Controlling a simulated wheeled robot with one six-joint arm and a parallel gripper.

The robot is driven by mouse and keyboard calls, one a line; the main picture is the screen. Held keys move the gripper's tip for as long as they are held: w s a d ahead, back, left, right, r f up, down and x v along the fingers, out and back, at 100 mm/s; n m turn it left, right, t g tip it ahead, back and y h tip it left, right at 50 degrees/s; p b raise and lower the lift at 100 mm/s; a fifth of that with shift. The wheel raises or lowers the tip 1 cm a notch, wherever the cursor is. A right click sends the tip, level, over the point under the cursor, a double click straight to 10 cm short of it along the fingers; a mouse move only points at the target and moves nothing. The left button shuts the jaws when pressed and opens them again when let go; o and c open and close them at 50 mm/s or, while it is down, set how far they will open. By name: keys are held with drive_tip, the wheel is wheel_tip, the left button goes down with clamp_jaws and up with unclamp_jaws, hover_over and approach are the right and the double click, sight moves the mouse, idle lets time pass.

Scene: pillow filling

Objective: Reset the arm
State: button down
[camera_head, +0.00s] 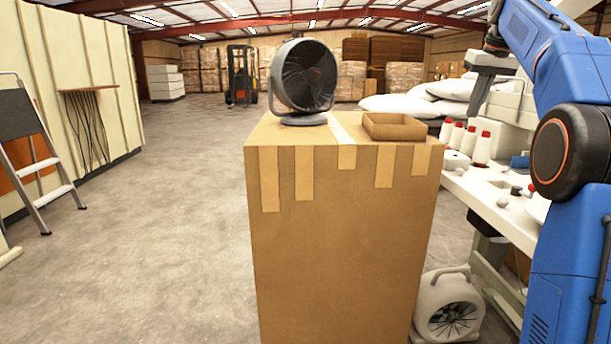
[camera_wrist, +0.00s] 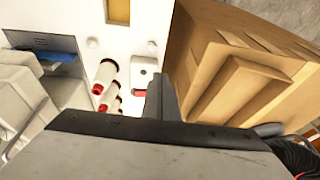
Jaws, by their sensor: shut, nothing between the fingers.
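My blue arm (camera_head: 565,75) stands at the right of the head view, bent over the white work table (camera_head: 505,212). My gripper (camera_head: 480,98) hangs from it at the upper right, beyond the tall cardboard box and above the table side. In the wrist view my gripper (camera_wrist: 160,95) shows its dark fingers together with nothing between them. It is over the gap between the white table and the cardboard box, apart from both.
A tall taped cardboard box (camera_head: 340,240) carries a black fan (camera_head: 304,78) and a small open carton (camera_head: 395,127). Red-capped white bottles (camera_head: 481,149) stand on the table, with white pillows (camera_head: 400,104) behind. A floor blower (camera_head: 448,306) sits beside the box.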

drive_tip(key=s+a+f, duration=0.5)
drive_tip(key=s+a, duration=0.1)
drive_tip(key=s, duration=0.4)
drive_tip(key=s+a+f, duration=0.6)
drive_tip(key=s+a, duration=0.1)
drive_tip(key=s, duration=0.4)
drive_tip(key=s+a+f, duration=0.2)
drive_tip(key=s+f, duration=1)
drive_tip(key=f, duration=0.1)
drive_tip(key=s+a+f+t, duration=0.1)
drive_tip(key=s+a+f, duration=0.2)
drive_tip(key=s+f, duration=0.8)
wheel_tip(320, 180, down, 3)
drive_tip(key=shift+s+a+r+h, duration=0.1)
drive_tip(key=shift+s+a+h, duration=0.05)
drive_tip(key=shift+s+h, duration=0.2)
